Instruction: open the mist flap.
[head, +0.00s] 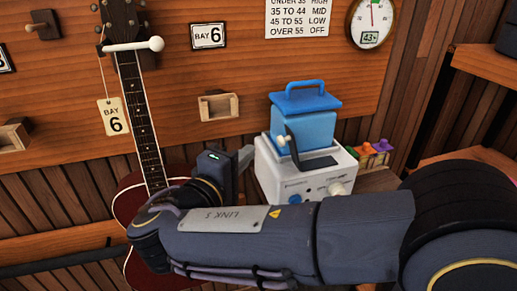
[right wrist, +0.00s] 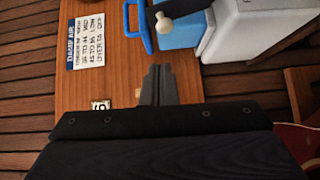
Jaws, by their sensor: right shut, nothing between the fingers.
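The humidifier has a white base (head: 303,178) and a blue tank (head: 312,123) with a blue handle (head: 306,95). On its front side is a dark lever-like piece with a cream knob (head: 283,142), which I take for the mist flap; I cannot tell whether it is open. The knob also shows in the right wrist view (right wrist: 163,23), ahead of the fingers. My right gripper (head: 246,157) is left of the humidifier, its fingers together and empty (right wrist: 157,72), apart from the knob. My left gripper is out of view.
A humidity chart (head: 299,17) and a round gauge (head: 370,22) reading 43% are on the wall. A wooden wall bracket (head: 218,106) is near my gripper. Small coloured items (head: 374,151) stand right of the humidifier.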

